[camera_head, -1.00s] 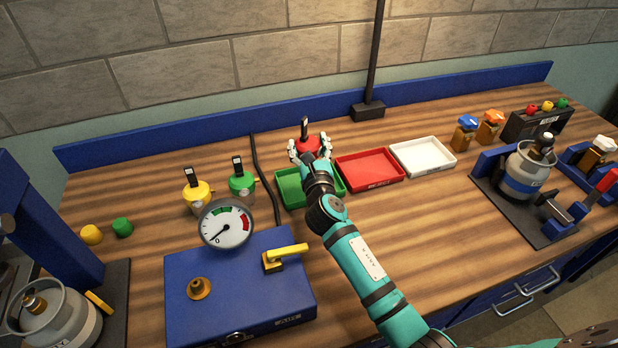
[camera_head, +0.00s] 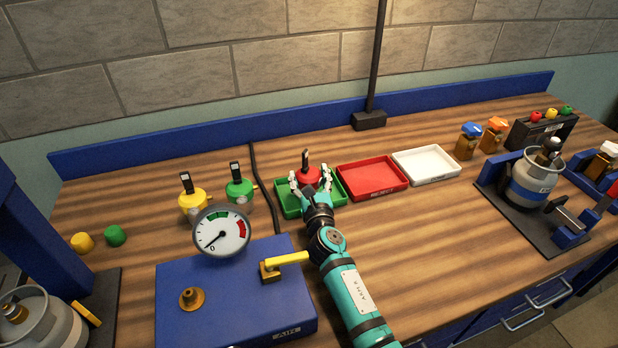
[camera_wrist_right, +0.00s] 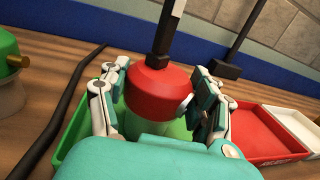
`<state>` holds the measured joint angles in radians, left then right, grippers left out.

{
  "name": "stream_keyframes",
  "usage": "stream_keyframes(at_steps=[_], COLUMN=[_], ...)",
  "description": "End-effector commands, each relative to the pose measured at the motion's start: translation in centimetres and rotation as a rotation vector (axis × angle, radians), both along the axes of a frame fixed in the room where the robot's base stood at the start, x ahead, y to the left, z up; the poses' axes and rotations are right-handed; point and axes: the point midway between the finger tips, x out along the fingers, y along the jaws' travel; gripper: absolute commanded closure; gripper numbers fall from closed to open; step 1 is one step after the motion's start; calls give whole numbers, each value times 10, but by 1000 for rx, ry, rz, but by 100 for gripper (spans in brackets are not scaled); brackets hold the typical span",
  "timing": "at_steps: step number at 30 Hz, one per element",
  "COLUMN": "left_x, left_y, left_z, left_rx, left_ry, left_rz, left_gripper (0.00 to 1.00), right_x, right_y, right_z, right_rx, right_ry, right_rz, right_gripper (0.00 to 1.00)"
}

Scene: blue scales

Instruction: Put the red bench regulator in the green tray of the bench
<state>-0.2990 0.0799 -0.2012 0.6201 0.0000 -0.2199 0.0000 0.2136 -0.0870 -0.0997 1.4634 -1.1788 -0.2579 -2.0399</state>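The red bench regulator (camera_head: 311,174), a red body with a black upright stem, is upright in the green tray (camera_head: 284,209). In the right wrist view the regulator (camera_wrist_right: 162,88) stands between the fingers of my right gripper (camera_wrist_right: 160,85), with the green tray (camera_wrist_right: 72,150) around and below it. My right gripper (camera_head: 311,186) is low over the tray, one finger on each side of the regulator. Its fingers look open, with a narrow gap beside the red body. The regulator's lower part is partly hidden by the hand. My left gripper is not in view.
The red tray (camera_head: 372,189) and white tray (camera_head: 455,176) stand to the right. Yellow (camera_head: 193,201) and green (camera_head: 240,190) regulators stand left, past a black cable (camera_head: 262,185). A blue box (camera_head: 225,305) with a gauge (camera_head: 221,231) is in front, near my arm.

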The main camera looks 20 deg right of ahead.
Motion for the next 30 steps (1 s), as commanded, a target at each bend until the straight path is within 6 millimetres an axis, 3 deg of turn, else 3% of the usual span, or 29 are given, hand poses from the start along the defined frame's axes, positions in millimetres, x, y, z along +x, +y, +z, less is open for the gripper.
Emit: stream_keyframes(at_steps=[1,4,15,30], left_x=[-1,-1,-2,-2], left_y=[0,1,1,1], left_z=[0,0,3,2], left_rx=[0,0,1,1], left_ry=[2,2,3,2], left_rz=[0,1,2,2], left_gripper=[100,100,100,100], right_x=[0,0,-3,-98], right_y=[0,0,0,12], right_z=[0,0,3,1], right_rx=[0,0,-1,0], right_ry=[0,0,1,1], right_rz=[0,0,0,1], right_gripper=[28,15,15,15])
